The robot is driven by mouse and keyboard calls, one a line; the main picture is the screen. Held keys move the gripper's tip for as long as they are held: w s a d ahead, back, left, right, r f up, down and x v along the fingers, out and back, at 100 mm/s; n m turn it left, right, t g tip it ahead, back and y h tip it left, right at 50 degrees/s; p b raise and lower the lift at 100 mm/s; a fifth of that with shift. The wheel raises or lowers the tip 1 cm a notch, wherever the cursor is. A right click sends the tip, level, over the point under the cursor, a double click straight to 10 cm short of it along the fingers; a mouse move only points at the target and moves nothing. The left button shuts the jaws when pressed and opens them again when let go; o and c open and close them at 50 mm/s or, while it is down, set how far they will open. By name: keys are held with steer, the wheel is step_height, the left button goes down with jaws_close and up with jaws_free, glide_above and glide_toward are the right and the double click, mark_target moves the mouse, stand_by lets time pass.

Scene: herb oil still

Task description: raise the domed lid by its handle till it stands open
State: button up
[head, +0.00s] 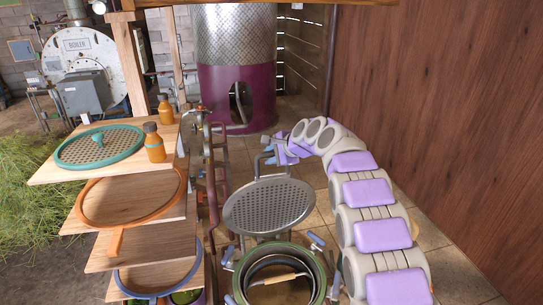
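A round grey lid (268,207) with a perforated face stands raised and tilted at the far side of a green-rimmed pot (313,262). Its perforated face is turned towards me, so I cannot see any dome. A grey bar-like handle (265,158) shows at its far edge. The pot's mouth is uncovered, with dark rings and a tan bar inside. My gripper (284,153), with purple parts, is at the lid's far edge, close beside the handle. The fingers are small and partly hidden, so I cannot tell whether they grip it.
A wooden rack (120,205) with round sieves and orange bottles (154,142) stands left of the pot. A large maroon and metal vessel (236,75) stands behind. A brown wooden wall (440,110) closes the right side. Blue-handled clamps (317,239) surround the pot's rim.

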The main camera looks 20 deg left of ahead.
steer(key=shift+s+d+r, duration=0.15)
steer(key=shift+s+r, duration=0.1)
steer(key=shift+r, duration=0.05)
steer(key=b+v, duration=0.3)
steer(key=v, duration=1.3)
steer(key=shift+d, duration=0.2)
